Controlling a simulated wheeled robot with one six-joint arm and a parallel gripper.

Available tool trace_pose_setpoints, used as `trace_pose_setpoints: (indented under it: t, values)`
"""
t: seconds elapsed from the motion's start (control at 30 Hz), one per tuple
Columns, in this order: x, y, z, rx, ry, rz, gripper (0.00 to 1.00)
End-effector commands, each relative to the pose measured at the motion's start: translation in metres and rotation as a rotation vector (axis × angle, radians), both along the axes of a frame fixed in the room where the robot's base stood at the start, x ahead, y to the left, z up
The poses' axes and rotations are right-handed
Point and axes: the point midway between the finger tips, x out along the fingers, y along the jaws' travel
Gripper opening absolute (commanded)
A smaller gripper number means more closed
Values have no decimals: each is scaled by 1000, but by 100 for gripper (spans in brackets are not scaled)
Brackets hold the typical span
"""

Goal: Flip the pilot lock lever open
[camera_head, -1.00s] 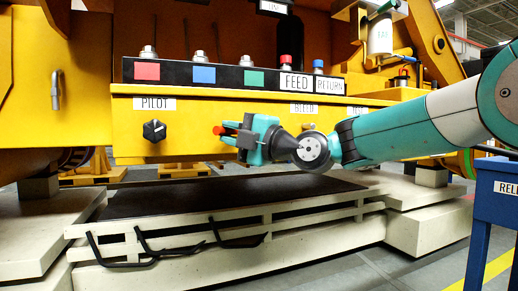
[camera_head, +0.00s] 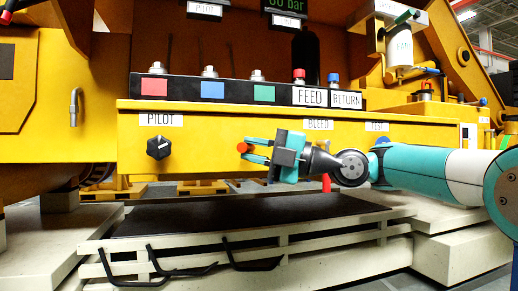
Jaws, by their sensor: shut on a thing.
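The PILOT label (camera_head: 160,120) is on the yellow beam, with a black round knob (camera_head: 159,148) and a pale pointer mark just below it. My gripper (camera_head: 250,149) is to the right of this knob, in front of the beam.
A manifold above carries red, blue and green plates and the FEED (camera_head: 310,96) and RETURN (camera_head: 346,99) labels. A red handle (camera_head: 326,183) hangs below the BLEED label (camera_head: 317,124). A pale carrier (camera_head: 340,253) with black hooks lies below. Open space lies left of my gripper.

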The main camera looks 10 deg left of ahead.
Motion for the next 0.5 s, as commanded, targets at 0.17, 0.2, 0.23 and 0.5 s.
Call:
trace_pose_setpoints:
  t: [0.17,0.2,0.23,0.5]
  values:
    - [2,0,1,3,-1,-7,0]
    - [2,0,1,3,0,-8,0]
    - [2,0,1,3,-1,-8,23]
    - [2,-2,1,2,-1,-7,46]
